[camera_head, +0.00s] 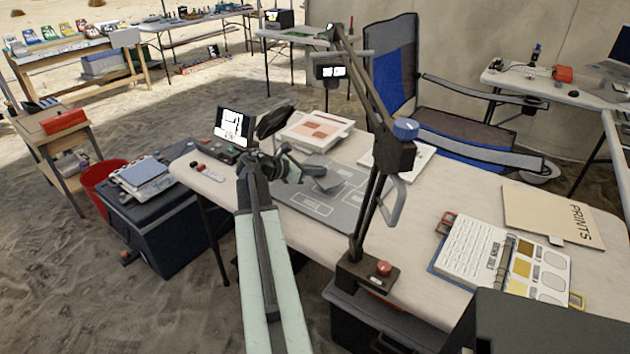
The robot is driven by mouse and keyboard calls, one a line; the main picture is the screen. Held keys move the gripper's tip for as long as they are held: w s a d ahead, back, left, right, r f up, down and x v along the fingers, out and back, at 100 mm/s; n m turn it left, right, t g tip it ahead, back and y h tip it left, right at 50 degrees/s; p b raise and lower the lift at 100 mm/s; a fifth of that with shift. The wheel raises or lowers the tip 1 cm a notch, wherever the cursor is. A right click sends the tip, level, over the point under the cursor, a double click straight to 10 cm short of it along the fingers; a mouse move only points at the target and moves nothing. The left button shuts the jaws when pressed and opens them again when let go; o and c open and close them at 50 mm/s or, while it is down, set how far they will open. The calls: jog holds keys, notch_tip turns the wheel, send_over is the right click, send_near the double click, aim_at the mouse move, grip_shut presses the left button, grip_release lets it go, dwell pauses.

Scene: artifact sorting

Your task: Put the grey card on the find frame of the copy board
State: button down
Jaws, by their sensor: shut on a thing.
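My gripper (303,174) is over the left part of the copy board (347,217), shut on the grey card (325,181). The card is a small dark grey piece that shows just right of the jaws, tilted, above or against the board; I cannot tell whether it touches. The board is a flat grey sheet with white-outlined frames on the pale table. One outlined frame (317,204) shows in front of the card. Which outline is the find frame is too small to read, and the card and my arm hide part of the board.
A stand arm with a blue knob (405,129) rises right of the board from a base with a red button (383,268). A white tray (318,130) lies behind. A small screen (234,125) stands left. A binder (500,258) and PRINTS folder (552,215) lie right.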

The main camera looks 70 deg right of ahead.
aim_at(318, 178)
jog(key=shift+d, duration=0.2)
jog(key=shift+d+f, duration=0.1)
jog(key=shift+d, duration=0.5)
jog(key=f+b, duration=0.3)
jog(key=b, duration=0.1)
jog(key=shift+s+a+f, duration=0.1)
jog(key=shift+s+f, duration=0.2)
jog(key=shift+f, duration=0.1)
jog(key=shift+w+a+r, duration=0.1)
jog(key=shift+w+r, duration=0.1)
jog(key=shift+w, duration=0.05)
jog(key=shift+f, duration=0.15)
jog(key=c, duration=1.5)
grip_release()
jog(key=shift+c, duration=0.2)
